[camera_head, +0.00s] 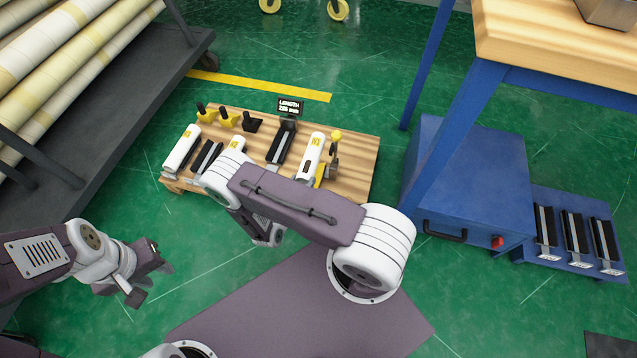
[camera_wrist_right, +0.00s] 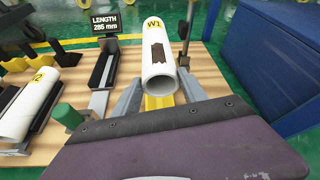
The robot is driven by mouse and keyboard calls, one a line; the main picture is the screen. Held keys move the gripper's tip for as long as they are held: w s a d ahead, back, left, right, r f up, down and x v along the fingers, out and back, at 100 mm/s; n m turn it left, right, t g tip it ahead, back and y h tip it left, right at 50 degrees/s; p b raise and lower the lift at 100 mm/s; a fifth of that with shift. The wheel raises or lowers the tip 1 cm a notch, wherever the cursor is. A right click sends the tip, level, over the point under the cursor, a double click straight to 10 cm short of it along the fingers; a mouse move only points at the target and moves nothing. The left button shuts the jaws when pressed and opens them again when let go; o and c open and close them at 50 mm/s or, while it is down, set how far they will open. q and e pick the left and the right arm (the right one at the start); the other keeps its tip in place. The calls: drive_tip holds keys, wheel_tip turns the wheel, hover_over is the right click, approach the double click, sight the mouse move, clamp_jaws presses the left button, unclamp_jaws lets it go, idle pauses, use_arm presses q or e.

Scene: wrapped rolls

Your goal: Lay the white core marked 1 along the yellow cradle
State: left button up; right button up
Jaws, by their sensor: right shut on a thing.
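The white core marked W1 (camera_wrist_right: 160,62) has a yellow tag and a brown patch; its open end faces the right wrist camera. It also shows in the head view (camera_head: 309,158). My right gripper (camera_wrist_right: 158,92) is shut on the core, one grey finger on each side. The yellow cradle (camera_wrist_right: 158,103) lies under the core, lined up with it; whether they touch is unclear. Part of the cradle shows in the head view (camera_head: 320,176). In the head view my right arm hides the right gripper. My left gripper (camera_head: 149,279) is open and empty, left of the board.
The wooden board (camera_head: 358,165) also bears other white cores (camera_head: 181,152), black cradles (camera_wrist_right: 101,75), a length display (camera_head: 291,106) and yellow-based knobs (camera_head: 228,118). A green post (camera_wrist_right: 68,116) stands near my right gripper. A blue cabinet (camera_head: 470,180) stands right of the board.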

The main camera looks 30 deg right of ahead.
drive_tip(key=shift+f+b, duration=3.7)
drive_tip(key=shift+f, duration=1.5)
drive_tip(key=o, duration=1.5)
